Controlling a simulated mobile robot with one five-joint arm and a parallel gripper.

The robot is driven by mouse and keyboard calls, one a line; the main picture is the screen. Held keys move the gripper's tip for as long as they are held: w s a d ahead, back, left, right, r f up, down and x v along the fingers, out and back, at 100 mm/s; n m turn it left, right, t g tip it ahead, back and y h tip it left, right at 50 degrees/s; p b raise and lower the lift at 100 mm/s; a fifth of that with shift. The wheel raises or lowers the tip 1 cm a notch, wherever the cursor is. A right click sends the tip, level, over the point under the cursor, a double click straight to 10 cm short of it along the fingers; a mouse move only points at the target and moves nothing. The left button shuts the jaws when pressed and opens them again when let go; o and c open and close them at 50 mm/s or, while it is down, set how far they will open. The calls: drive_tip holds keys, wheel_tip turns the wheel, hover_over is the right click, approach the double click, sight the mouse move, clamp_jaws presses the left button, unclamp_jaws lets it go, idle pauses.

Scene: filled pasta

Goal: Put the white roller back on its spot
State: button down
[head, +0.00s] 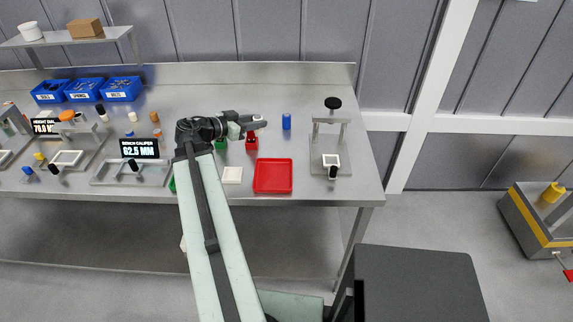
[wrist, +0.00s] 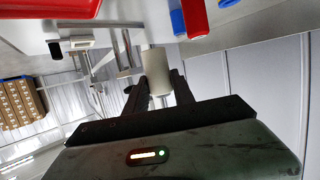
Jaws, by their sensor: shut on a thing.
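The white roller (wrist: 157,72) shows in the wrist view as a pale cylinder with a narrower white end. My gripper (wrist: 150,68) is shut on it, with dark fingers on either side. The roller is too small there to tell apart from the gripper. I cannot tell which place is the roller's spot.
A blue cylinder (head: 287,121) stands right of my gripper. A red tray (head: 273,191) and a white square pad (head: 232,175) lie in front. A press-like stand (head: 315,150) is at the right. Gauges and blue bins (head: 120,90) fill the left.

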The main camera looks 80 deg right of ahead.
drive_tip(key=shift+g, duration=0.3)
drive_tip(key=w+a+f+b, duration=0.1)
drive_tip(key=f, duration=0.1)
drive_tip(key=w+a+f+b, duration=0.1)
drive_tip(key=f, duration=0.1)
drive_tip(key=w+a+f+b, duration=0.1)
drive_tip(key=f, duration=0.1)
drive_tip(key=shift+w+a+f+b, duration=0.15)
drive_tip(key=shift+a+f+b, duration=0.1)
drive_tip(key=shift+b, duration=0.1)
drive_tip(key=shift+a+r, duration=0.1)
drive_tip(key=shift+a, duration=0.05)
drive_tip(key=r+x, duration=0.1)
drive_tip(key=x, duration=0.4)
drive_tip(key=s+r+x, duration=0.1)
drive_tip(key=x, duration=0.4)
drive_tip(key=r+b+x, duration=0.1)
drive_tip(key=x, duration=0.3)
drive_tip(key=shift+s+f, duration=0.1)
drive_tip(key=shift+s, duration=0.5)
drive_tip(key=shift+s+d, duration=0.45)
wheel_tip(320, 180, down, 4)
drive_tip(key=b, duration=0.4)
drive_tip(key=shift+w+a, duration=0.1)
drive_tip(key=c, duration=1.1)
unclamp_jaws()
drive_tip(key=shift+o, duration=0.2)
